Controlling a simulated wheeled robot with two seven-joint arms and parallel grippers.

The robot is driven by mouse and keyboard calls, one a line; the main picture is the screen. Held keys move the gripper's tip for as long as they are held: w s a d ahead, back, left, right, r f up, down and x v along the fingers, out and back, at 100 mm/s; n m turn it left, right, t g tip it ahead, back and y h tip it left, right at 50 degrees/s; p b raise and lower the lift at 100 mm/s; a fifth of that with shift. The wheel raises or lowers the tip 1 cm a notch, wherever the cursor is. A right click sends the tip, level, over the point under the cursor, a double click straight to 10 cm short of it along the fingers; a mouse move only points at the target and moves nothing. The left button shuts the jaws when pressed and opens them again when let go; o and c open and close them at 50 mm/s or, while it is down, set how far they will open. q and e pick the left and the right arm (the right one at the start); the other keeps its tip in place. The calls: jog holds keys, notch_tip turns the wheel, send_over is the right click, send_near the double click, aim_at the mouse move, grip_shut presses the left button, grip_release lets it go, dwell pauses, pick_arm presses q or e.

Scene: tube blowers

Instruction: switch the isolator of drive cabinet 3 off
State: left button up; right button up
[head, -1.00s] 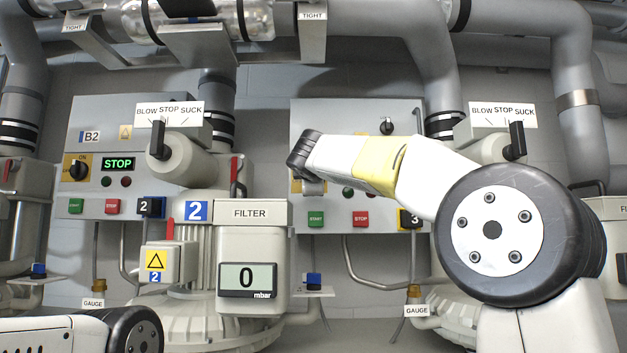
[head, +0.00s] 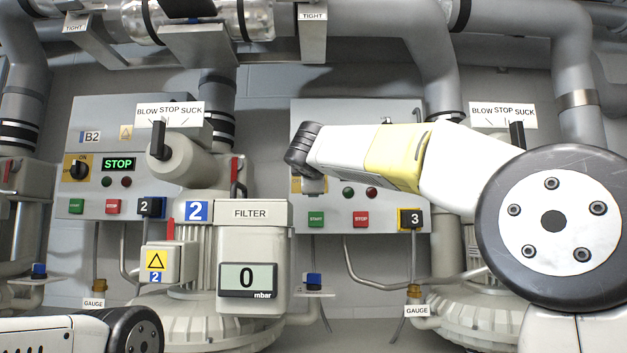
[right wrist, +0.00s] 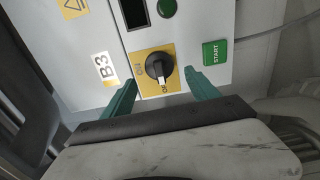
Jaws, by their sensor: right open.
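Drive cabinet 3 (head: 335,112) is a grey box right of centre in the head view, partly covered by my right arm. Its isolator (right wrist: 158,66) shows in the right wrist view as a black rotary knob on a yellow plate, beside the B3 label (right wrist: 105,68). The knob's white tip points to the plate's lower edge in that view; the small lettering there is hard to read. My right gripper (right wrist: 160,79) is open, its teal fingers on either side of the knob; contact cannot be told. In the head view my arm hides it. My left gripper is out of view.
A green START button (right wrist: 215,52) sits right of the isolator. Blower 2's filter box (head: 253,255) stands in front, left of the cabinet.

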jog(key=s, duration=0.3)
jog(key=shift+s, duration=0.35)
jog(key=shift+f, duration=0.1)
jog(key=s+d+f+m+g, duration=0.4)
jog(key=d+f, duration=0.3)
jog(key=f, duration=0.5)
jog(key=s+d+f+m+g, duration=0.35)
jog(key=s+d+f, duration=0.3)
jog(key=f, duration=0.45)
jog(key=s+d+f+m+g+y, duration=0.1)
jog(key=s+f+m+g, duration=0.3)
jog(key=s+f+m, duration=0.6)
jog(key=s+f+y, duration=0.1)
jog(key=s+f, duration=0.6)
jog(key=f, duration=0.4)
jog(key=shift+s+d, duration=0.15)
jog(key=shift+s, duration=0.1)
